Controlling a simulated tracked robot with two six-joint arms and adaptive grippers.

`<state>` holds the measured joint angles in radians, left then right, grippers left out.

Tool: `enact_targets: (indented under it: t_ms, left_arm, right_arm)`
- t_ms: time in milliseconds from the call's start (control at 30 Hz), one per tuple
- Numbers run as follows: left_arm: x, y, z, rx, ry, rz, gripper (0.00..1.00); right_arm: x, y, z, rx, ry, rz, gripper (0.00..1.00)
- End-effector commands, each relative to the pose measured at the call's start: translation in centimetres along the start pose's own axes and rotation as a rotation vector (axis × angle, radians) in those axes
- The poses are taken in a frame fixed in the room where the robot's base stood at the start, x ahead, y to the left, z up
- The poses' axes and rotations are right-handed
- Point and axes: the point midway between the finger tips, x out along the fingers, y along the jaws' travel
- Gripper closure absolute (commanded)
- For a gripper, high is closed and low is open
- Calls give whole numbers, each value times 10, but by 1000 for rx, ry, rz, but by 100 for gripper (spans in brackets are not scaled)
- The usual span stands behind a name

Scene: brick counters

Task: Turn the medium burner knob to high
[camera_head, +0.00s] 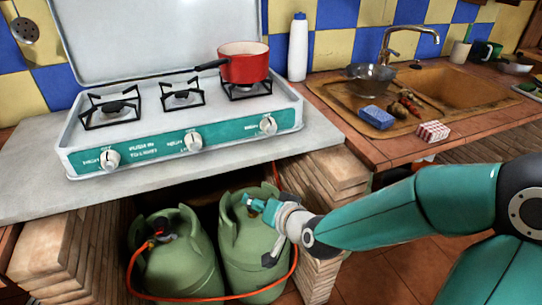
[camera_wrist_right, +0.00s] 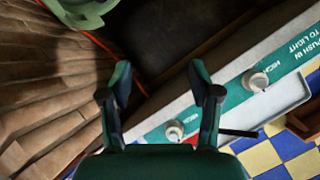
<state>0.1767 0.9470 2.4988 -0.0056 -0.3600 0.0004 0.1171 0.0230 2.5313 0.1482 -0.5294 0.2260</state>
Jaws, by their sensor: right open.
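The white gas stove has a teal front panel (camera_head: 228,132) with three white knobs. They are the left knob (camera_head: 110,159), the middle knob (camera_head: 193,141) and the right knob (camera_head: 268,124). I cannot tell which is the medium one. My right gripper (camera_head: 258,203) is below the counter edge, in front of the green gas bottles, apart from all knobs. In the right wrist view its two fingers (camera_wrist_right: 161,72) are spread with nothing between them. That view also shows the middle knob (camera_wrist_right: 258,81) and the right knob (camera_wrist_right: 174,131). My left gripper is not in view.
A red pot (camera_head: 243,63) stands on the right burner, its dark handle pointing left. The grey counter (camera_head: 40,178) juts out above two green gas bottles (camera_head: 178,262) with an orange hose. A white bottle (camera_head: 298,48) and a sink (camera_head: 455,92) are further right.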

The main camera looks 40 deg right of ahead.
Motion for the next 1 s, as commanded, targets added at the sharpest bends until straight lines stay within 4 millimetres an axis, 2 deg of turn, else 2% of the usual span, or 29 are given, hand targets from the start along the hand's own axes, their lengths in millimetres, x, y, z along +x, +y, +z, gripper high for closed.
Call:
enact_targets:
  t_ms: [33, 100, 200, 300, 467, 567, 767, 833, 1000]
  left_arm:
    - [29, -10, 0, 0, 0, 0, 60]
    - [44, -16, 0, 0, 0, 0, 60]
    - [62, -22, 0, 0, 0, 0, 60]
    - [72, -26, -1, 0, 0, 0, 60]
    - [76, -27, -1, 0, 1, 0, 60]
    - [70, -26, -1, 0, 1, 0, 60]
    - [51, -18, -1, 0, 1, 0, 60]
    - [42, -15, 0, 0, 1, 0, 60]
    - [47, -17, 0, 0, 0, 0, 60]
  right_arm:
    - [-8, 5, -14, 36, 101, -37, 38]
    - [-28, 4, -39, 88, 212, -79, 38]
    - [-57, 4, -65, 151, 339, -133, 38]
    - [-81, 5, -82, 197, 428, -175, 38]
    - [-100, 5, -95, 233, 491, -205, 38]
    - [-101, 4, -100, 238, 500, -205, 38]
    - [-87, 0, -111, 236, 496, -200, 38]
    - [-80, -1, -114, 237, 492, -202, 38]
    - [-46, -4, -129, 237, 495, -207, 38]
